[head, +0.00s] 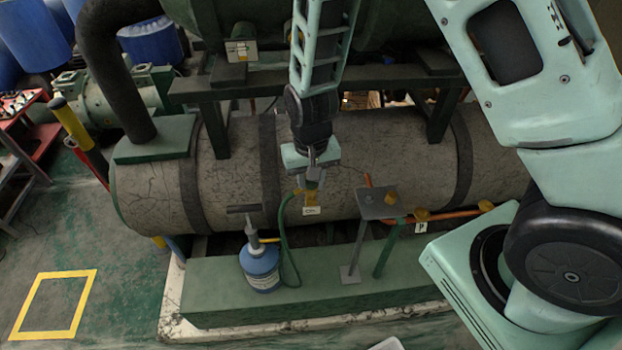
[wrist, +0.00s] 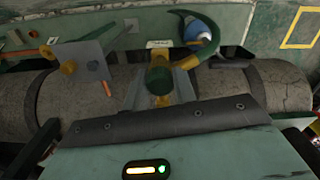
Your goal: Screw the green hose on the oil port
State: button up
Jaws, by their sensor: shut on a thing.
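The oil port is at the fitting, above the white OIL label (head: 311,211), and is mostly hidden by the fitting and my fingers. I cannot tell whether the fitting is seated or threaded on the port.
The blue bottle (head: 260,268) with its T-handle pump stands on the green plinth (head: 330,298) below. A grey plate on a post (head: 377,204) with yellow fittings stands right of my gripper. An orange pipe (head: 456,214) runs farther right. Dark frame legs (head: 443,112) rise above the tank.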

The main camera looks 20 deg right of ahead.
jog(key=shift+m+p, duration=0.45)
jog(key=shift+m, duration=0.65)
jog(key=shift+f+m, duration=0.1)
jog(key=shift+m, duration=0.6)
jog(key=m+p, duration=0.1)
jog(key=m, duration=0.2)
jog(key=shift+p, duration=0.3)
jog(key=o, duration=1)
